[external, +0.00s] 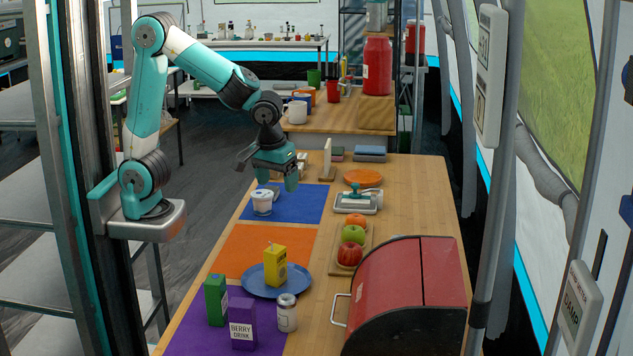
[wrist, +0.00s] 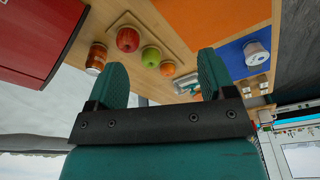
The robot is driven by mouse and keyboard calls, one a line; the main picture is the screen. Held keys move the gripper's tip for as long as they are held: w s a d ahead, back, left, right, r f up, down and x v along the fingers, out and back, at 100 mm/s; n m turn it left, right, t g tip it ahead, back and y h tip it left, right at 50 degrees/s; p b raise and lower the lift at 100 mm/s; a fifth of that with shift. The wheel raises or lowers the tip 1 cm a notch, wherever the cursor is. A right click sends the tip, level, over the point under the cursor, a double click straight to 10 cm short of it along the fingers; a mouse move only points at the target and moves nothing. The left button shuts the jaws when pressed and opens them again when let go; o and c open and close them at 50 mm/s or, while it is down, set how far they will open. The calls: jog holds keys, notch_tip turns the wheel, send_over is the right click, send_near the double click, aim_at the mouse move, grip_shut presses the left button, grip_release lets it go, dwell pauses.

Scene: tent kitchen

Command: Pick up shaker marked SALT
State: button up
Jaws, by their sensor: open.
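My gripper (external: 268,176) is open and empty, above the far left part of the table; its two fingers also show in the wrist view (wrist: 161,78). I cannot read the word SALT on anything. A small jar-like shaker (external: 287,312) with a grey lid stands at the near end, beside the blue plate, far from my gripper; its label is too small to read. Several small pale containers (external: 300,164) stand beyond the gripper, partly hidden by it; they look like small blocks in the wrist view (wrist: 257,86). Their markings are unreadable.
A white cup (external: 262,204) stands on the blue mat (external: 305,205) below my gripper. Fruit lies on a board (external: 336,265) near the red bread box (external: 410,295). Cartons stand near. The orange mat (external: 265,248) is mostly clear.

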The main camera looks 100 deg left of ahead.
jog(key=w+d+f+n+h, duration=0.1)
jog(key=w+d+f+n, duration=0.2)
jog(key=d, duration=0.8)
jog(key=n, duration=0.2)
send_over(287, 310)
jog(key=a, duration=0.3)
jog(key=f, duration=0.2)
jog(key=shift+g+h, duration=0.4)
jog(key=shift+g, duration=0.1)
jog(key=f, duration=1.1)
jog(key=shift+s+d+f, duration=0.2)
jog(key=shift+s+d, duration=0.15)
jog(key=shift+d, duration=0.05)
jog(key=shift+w+d+f, duration=0.1)
jog(key=shift+w+f, duration=0.05)
jog(key=shift+f, duration=2.8)
jog(key=c, duration=1)
jog(key=shift+r, duration=0.1)
jog(key=shift+c, duration=0.2)
